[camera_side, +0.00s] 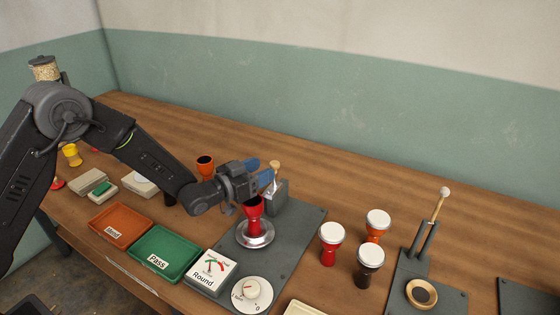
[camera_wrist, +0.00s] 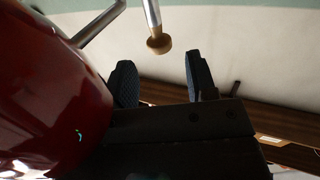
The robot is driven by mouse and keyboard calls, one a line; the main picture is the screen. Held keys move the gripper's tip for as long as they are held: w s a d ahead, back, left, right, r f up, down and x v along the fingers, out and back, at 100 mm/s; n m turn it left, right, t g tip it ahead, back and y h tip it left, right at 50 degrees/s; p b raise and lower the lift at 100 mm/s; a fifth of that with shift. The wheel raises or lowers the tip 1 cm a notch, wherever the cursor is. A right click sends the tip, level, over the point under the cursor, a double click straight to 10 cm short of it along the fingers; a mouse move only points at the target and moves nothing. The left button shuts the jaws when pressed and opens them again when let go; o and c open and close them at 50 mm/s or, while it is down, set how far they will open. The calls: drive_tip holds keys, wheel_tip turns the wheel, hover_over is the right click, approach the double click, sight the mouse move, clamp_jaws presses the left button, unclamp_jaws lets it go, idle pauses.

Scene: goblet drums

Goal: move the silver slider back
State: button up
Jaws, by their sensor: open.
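A grey metal block (camera_side: 277,197) stands on the grey plate behind the red drum (camera_side: 254,218). A wooden knob (camera_side: 275,165) shows above the block. In the wrist view the knob (camera_wrist: 158,43) ends a silver rod (camera_wrist: 152,14). I cannot tell for sure which metal part is the silver slider. My gripper (camera_side: 264,171) is open at the height of the knob, with blue fingers beside it. In the wrist view my gripper (camera_wrist: 161,80) has an empty gap, and the knob is just beyond the fingertips. The red drum stands on a silver dish (camera_side: 256,239), its upper part partly covered by my gripper.
An orange tray (camera_side: 121,225) and a green tray (camera_side: 164,253) lie left. Several white-topped drums (camera_side: 332,233) and another lever fixture (camera_side: 430,235) stand right.

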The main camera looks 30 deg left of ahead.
sight(278, 162)
drive_tip(key=x, duration=0.6)
drive_tip(key=shift+w+d, duration=0.15)
drive_tip(key=shift+w, duration=0.25)
clamp_jaws()
